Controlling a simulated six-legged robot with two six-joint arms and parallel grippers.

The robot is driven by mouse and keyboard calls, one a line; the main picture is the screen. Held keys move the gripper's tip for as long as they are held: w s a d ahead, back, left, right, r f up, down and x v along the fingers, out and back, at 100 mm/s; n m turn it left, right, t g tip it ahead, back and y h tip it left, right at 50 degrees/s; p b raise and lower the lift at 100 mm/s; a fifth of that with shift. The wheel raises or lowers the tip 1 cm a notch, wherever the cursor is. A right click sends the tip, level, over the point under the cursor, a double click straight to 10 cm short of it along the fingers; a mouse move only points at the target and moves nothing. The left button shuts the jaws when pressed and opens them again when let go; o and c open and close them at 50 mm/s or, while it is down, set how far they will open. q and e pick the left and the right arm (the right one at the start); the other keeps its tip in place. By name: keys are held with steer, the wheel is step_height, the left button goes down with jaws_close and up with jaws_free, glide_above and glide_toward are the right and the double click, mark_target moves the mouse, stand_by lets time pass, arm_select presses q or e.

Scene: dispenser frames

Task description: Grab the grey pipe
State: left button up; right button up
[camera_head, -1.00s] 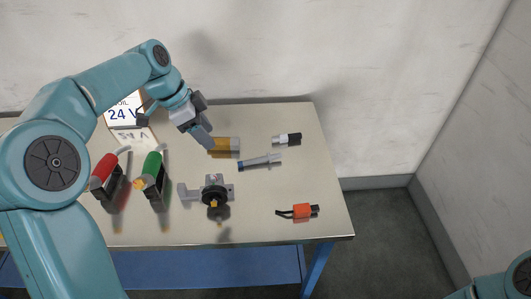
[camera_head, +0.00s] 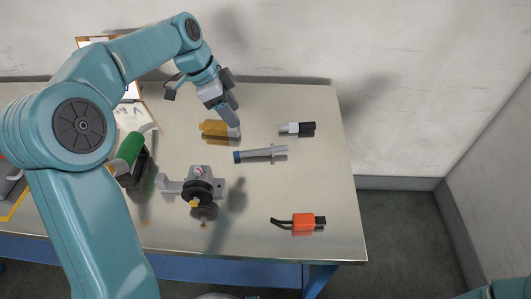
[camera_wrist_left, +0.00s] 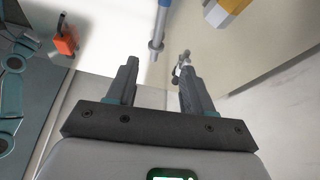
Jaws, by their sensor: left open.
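The grey pipe (camera_head: 265,153), a slim grey rod with a blue left end, lies on the table in the head view. It also shows at the top middle of the left wrist view (camera_wrist_left: 160,25), partly cut off. My right gripper is out of view.
A grey fixture with a black knob (camera_head: 200,187) stands in front. An orange-and-black part (camera_head: 303,223) lies front right.

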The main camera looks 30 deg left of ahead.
arm_select(q)
glide_above(260, 149)
steer(key=s+a, duration=0.2)
steer(key=a, duration=0.1)
step_height(260, 149, down, 10)
steer(key=shift+w+d, duration=0.1)
steer(key=shift+d, duration=0.05)
steer(key=x, duration=0.4)
steer(key=shift+d, duration=0.5)
steer(key=shift+w+d+f, duration=0.1)
steer(key=shift+w+f, duration=0.15)
steer(key=shift+f, duration=0.2)
steer(key=shift+s+r, duration=0.1)
steer(key=shift+c, duration=1)
jaws_close()
